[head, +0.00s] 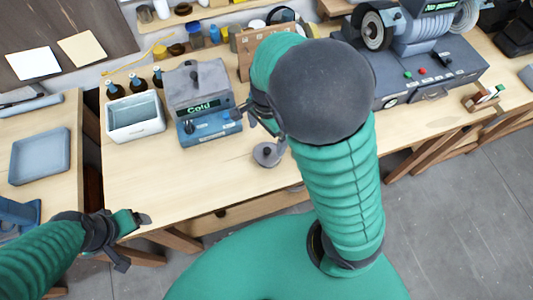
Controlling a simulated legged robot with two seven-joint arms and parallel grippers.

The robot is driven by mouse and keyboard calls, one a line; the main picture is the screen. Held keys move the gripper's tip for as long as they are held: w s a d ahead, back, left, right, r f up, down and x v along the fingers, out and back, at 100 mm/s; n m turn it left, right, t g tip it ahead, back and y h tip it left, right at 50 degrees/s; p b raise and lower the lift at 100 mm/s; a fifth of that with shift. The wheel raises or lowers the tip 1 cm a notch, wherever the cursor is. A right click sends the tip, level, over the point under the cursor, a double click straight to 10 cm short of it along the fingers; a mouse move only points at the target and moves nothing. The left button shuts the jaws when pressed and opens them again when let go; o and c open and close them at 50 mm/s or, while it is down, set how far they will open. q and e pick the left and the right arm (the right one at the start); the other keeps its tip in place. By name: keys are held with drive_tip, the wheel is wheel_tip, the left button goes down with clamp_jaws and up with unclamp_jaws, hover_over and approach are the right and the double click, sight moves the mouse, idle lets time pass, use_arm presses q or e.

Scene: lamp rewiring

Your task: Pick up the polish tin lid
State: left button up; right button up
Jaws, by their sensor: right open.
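A round grey lid with a dark knob (268,153), which looks like the polish tin lid, lies on the wooden bench near its front edge. Whether a tin is under it, I cannot tell. My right gripper (258,117) is open and empty, above and behind the lid, beside the blue device; my own arm partly covers it. My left gripper (135,240) is at the bench's front left corner, far from the lid. Its fingers look spread, with nothing between them.
A blue-grey device reading "Cold" (203,108) and a white bin (135,117) stand left of the lid. A large grinder (430,72) stands at the right. Bottles (137,86) stand behind the bin. The bench's front left is clear (165,185).

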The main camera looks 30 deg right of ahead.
hover_over(266, 150)
wheel_tip(266, 150, down, 5)
drive_tip(key=shift+d+r+b, duration=0.1)
drive_tip(key=shift+r+b, duration=0.05)
drive_tip(key=shift+b, duration=0.2)
wheel_tip(266, 150, down, 4)
drive_tip(key=shift+s+f+b, duration=0.1)
drive_tip(key=shift+b, duration=0.3)
drive_tip(key=shift+f, duration=0.4)
drive_tip(key=shift+c, duration=0.4)
